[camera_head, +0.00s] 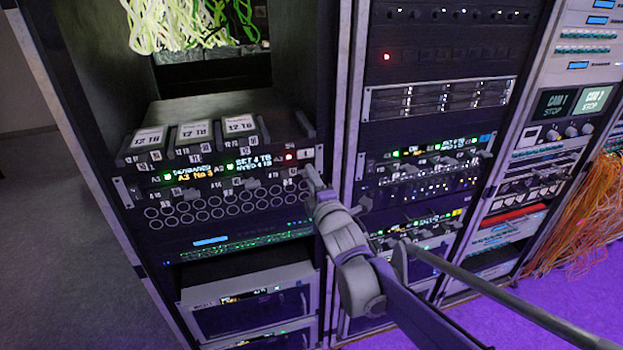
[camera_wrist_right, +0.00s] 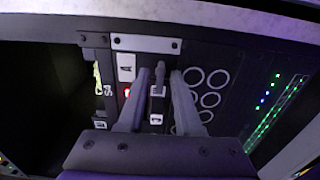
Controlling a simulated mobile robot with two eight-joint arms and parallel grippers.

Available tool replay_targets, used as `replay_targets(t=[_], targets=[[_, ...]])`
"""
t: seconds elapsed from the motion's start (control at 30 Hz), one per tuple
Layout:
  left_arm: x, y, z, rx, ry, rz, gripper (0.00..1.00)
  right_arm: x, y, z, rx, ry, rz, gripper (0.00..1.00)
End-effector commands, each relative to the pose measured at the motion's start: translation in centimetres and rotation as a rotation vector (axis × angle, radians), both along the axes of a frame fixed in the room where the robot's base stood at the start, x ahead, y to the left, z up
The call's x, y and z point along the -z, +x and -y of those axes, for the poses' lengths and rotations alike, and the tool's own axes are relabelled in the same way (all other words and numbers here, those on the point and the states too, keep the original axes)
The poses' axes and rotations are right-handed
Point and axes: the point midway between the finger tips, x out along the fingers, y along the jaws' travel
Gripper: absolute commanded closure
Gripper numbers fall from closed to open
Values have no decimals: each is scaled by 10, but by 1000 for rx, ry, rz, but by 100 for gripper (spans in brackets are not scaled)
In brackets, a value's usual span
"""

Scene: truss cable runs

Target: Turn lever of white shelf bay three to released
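The shelf's front strip (camera_head: 215,172) spans the left rack, with bay labels and display text along it. Two bay lights are green and the light at the right-hand bay (camera_head: 290,157) is red. My right gripper (camera_head: 312,178) is at the right end of this strip, just below the red light. In the right wrist view, my right gripper (camera_wrist_right: 160,74) has its two fingers apart. A small grey lever (camera_wrist_right: 159,78) shows between them, with a dark gap on each side. The red light (camera_wrist_right: 127,92) is left of the fingers. My left gripper is not in view.
Three drives labelled 12 TB (camera_head: 193,133) lie on the ledge above the strip. A panel of round holes (camera_head: 205,212) is below. Orange cables (camera_head: 585,215) hang at far right.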

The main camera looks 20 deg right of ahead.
Motion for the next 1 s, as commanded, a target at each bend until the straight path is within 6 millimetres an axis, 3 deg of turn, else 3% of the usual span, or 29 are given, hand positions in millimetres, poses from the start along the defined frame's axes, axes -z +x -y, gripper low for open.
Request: replay_targets(t=[0.03, 0.17, 0.67, 1.0], targets=[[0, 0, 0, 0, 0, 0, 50, 0, 0, 0, 0, 0, 0, 78], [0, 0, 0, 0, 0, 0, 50, 0, 0, 0, 0, 0, 0, 100], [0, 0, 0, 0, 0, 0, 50, 0, 0, 0, 0, 25, 0, 100], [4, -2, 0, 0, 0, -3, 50, 0, 0, 0, -1, 218, -7, 100]])
